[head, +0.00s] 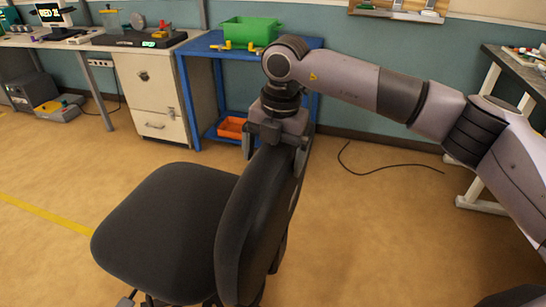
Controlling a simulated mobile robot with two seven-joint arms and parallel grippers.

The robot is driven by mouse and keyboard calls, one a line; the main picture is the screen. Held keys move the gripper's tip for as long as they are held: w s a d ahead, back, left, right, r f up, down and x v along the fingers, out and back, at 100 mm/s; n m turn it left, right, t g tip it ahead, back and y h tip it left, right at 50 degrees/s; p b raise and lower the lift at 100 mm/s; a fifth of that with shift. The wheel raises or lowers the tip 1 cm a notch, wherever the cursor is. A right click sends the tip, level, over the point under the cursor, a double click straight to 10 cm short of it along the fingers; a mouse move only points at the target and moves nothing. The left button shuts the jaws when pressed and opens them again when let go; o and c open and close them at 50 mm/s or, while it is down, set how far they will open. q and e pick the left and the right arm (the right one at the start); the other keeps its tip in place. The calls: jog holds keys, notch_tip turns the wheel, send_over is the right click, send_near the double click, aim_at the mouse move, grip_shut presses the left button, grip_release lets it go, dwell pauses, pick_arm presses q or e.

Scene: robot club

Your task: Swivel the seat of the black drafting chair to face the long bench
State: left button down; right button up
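The black drafting chair stands in the foreground with its seat (165,228) pointing left. Its backrest (262,225) is upright on the right side of the seat. My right gripper (274,153) comes down from above at the backrest's top edge, with one finger on each side of it. The fingers are apart with the top edge between them; whether they press on it I cannot tell. My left gripper is not in view. A long bench (95,38) runs along the wall at the back left. The chair's base is mostly cut off by the lower picture edge.
A blue cart (190,95) with a green bin (250,31) and an orange bin (232,127) stands behind the chair. A white-legged table (490,85) is at the right. A black cable (390,170) lies on the floor. Floor left of the seat is open.

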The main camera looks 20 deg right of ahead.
jog(key=shift+f, duration=0.7)
